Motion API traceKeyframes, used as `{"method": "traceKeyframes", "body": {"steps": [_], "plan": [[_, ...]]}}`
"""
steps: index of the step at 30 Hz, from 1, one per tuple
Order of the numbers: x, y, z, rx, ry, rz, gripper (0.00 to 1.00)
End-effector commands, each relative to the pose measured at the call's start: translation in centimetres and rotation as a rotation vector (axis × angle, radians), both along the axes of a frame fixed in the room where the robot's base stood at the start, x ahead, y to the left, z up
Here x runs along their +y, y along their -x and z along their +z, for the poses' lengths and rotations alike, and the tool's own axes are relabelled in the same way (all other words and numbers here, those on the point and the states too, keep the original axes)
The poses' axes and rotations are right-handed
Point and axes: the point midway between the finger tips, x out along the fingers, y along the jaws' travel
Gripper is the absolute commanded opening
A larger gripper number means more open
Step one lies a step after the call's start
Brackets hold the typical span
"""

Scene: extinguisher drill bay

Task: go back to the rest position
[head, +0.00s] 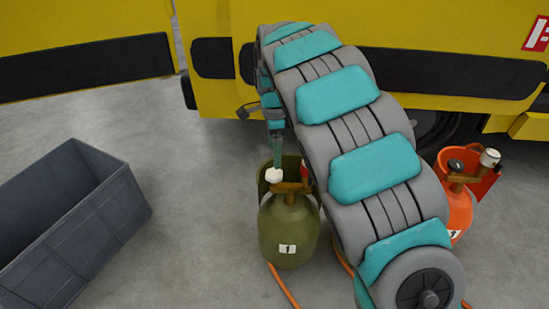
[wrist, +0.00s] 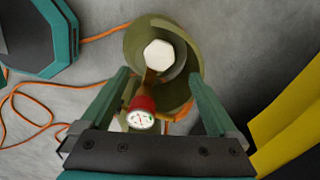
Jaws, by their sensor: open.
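My gripper (wrist: 160,80) is open in the wrist view, with its two teal fingers spread apart. An olive-green cylinder (head: 287,240) labelled 1 stands on the floor below my gripper in the head view. It has a white cap (head: 273,175) and a brass-coloured fitting on top. In the wrist view the white cap (wrist: 159,54) and a red-rimmed gauge (wrist: 141,118) lie between the fingers' lines, with nothing clearly gripped.
An orange cylinder (head: 458,210) labelled 2 stands right of my arm. A grey open crate (head: 120,215) sits on the floor at left. A yellow vehicle (head: 330,25) with black panels stands behind. Orange hose (head: 283,287) lies on the floor. Floor between crate and green cylinder is clear.

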Motion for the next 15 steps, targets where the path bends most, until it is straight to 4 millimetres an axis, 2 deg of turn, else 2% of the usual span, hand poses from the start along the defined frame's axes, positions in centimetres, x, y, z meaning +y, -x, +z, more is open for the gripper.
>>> {"method": "traceKeyframes", "body": {"steps": [11,15], "plan": [[-0.04,0.06,0.00,0.002,0.001,0.000,0.95],[-0.91,0.63,0.51,0.003,0.006,0.016,0.95]]}}
